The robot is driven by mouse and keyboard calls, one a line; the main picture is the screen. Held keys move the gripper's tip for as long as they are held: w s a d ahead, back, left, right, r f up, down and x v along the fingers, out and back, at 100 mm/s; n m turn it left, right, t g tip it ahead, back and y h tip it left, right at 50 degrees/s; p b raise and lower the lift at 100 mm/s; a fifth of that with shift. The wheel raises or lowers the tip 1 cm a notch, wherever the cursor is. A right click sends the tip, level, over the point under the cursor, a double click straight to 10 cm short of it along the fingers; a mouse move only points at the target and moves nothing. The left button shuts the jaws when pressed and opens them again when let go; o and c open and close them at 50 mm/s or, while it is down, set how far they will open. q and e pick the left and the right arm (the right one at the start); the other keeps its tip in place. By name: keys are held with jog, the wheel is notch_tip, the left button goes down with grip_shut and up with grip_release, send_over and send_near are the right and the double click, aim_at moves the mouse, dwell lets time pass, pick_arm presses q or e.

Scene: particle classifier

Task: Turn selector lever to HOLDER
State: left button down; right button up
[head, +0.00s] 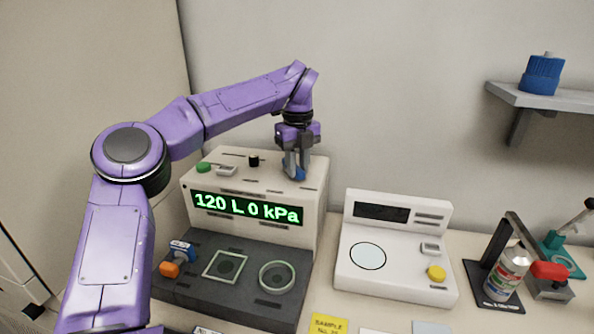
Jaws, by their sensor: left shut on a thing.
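The beige machine (256,180) has a lit green display (247,208) reading "120 L 0 kPa". My left gripper (297,172) points down over the right end of its top. It is shut on a small blue part (301,175) there, mostly hidden by the fingers. I cannot tell whether this blue part is the selector lever, and no HOLDER label is legible. A green button (204,167) and a black knob (254,160) sit further left on the same top. My right gripper is out of view.
The machine's dark front deck (225,300) holds a square frame (227,266), a round ring (277,277) and an orange-and-blue part (171,268). A white scale (395,285) stands to the right. Further right are a spray can (509,272) and a blue-topped item on a shelf (550,98).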

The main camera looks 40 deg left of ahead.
aim_at(299, 168)
pick_arm(q)
jog(key=shift+w+d+n, duration=0.1)
jog(key=shift+w+n, duration=0.15)
jog(key=shift+n, duration=0.15)
jog(key=shift+r, duration=0.1)
jog(key=c, duration=0.9)
grip_release()
notch_tip(299, 168, up, 10)
jog(key=shift+r+p, duration=0.2)
jog(key=shift+p, duration=0.9)
